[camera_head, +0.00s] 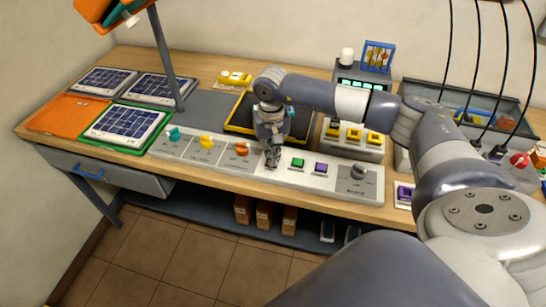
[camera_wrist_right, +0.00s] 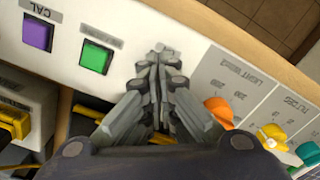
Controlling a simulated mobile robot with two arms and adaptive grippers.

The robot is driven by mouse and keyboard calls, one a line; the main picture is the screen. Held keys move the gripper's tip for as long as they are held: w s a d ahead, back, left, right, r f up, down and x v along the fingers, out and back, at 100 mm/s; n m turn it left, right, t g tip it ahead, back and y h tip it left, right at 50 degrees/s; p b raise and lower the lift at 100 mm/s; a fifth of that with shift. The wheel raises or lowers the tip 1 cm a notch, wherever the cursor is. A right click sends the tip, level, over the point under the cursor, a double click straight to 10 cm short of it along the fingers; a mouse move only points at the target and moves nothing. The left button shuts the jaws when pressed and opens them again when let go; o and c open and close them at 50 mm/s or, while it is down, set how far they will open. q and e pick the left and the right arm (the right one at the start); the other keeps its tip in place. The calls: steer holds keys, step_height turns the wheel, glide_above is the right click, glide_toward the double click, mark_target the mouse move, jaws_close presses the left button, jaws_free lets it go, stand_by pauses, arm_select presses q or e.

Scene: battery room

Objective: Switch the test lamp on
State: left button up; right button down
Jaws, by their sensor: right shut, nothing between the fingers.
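My right gripper (camera_head: 272,161) is shut and empty, pointing down at the white control panel (camera_head: 325,178) on the bench. In the wrist view its closed fingertips (camera_wrist_right: 158,55) lie over the panel between a green button (camera_wrist_right: 95,57) and an orange switch (camera_wrist_right: 219,110). The green button (camera_head: 297,163) and orange switch (camera_head: 242,149) show on either side in the head view. I cannot tell whether the fingertips touch the panel. The panel label by the orange switch begins "LIGHT". No lamp is clearly marked as the test lamp. My left gripper is not in view.
Yellow (camera_head: 206,142) and teal (camera_head: 174,134) switches are left of the orange one. A purple button (camera_head: 320,169) and dark knob (camera_head: 358,171) are to the right. Solar panels (camera_head: 125,125) lie at the left. A lamp post (camera_head: 165,55) rises behind. A grey tray (camera_head: 415,90) stands back right.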

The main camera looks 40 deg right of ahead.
steer(key=shift+s+f, duration=0.1)
steer(key=shift+f, duration=0.2)
steer(key=shift+r, duration=0.8)
steer(key=shift+r+p, duration=1.4)
steer(key=shift+r, duration=1.35)
